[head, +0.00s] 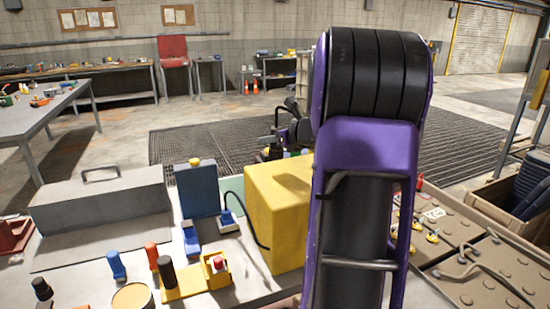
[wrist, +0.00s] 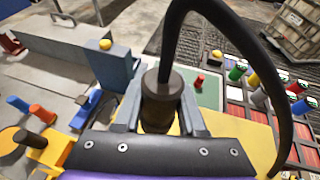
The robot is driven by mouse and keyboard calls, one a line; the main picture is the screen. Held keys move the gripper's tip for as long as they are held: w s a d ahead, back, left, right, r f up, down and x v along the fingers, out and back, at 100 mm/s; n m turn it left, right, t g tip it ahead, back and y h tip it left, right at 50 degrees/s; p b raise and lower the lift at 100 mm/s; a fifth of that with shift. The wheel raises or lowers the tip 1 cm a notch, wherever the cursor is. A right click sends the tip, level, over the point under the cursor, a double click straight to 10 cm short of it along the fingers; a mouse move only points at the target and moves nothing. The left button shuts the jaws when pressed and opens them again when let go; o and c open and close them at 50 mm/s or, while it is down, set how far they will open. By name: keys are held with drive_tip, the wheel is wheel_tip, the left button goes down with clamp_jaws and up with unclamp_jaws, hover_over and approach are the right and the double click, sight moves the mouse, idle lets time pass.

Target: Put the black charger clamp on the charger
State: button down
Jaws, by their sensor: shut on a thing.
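My gripper (wrist: 160,112) is shut on a dark cylindrical piece, which I take to be the black charger clamp (wrist: 163,88). A thick black cable rises from its top and arches to the right. The clamp is upright between the two grey fingers. A yellow box (head: 277,215), possibly the charger, stands left of my purple arm in the head view. Its yellow surface (wrist: 255,140) shows beneath and right of my gripper in the wrist view. I cannot tell whether the clamp touches it.
A blue block with a yellow knob (head: 198,190) stands left of the yellow box. A grey lidded box (head: 100,205) is farther left. Several coloured posts, including a blue one (head: 116,265) and a red one (head: 152,256), stand in front. Several coloured cylinders (wrist: 254,82) are at right.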

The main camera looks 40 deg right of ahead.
drive_tip(key=shift+f+b, duration=0.5)
drive_tip(key=shift+f, duration=1.85)
drive_tip(key=shift+f, duration=0.15)
drive_tip(key=shift+c, duration=2.4)
unclamp_jaws()
drive_tip(key=shift+r, duration=0.2)
drive_tip(key=v, duration=1.2)
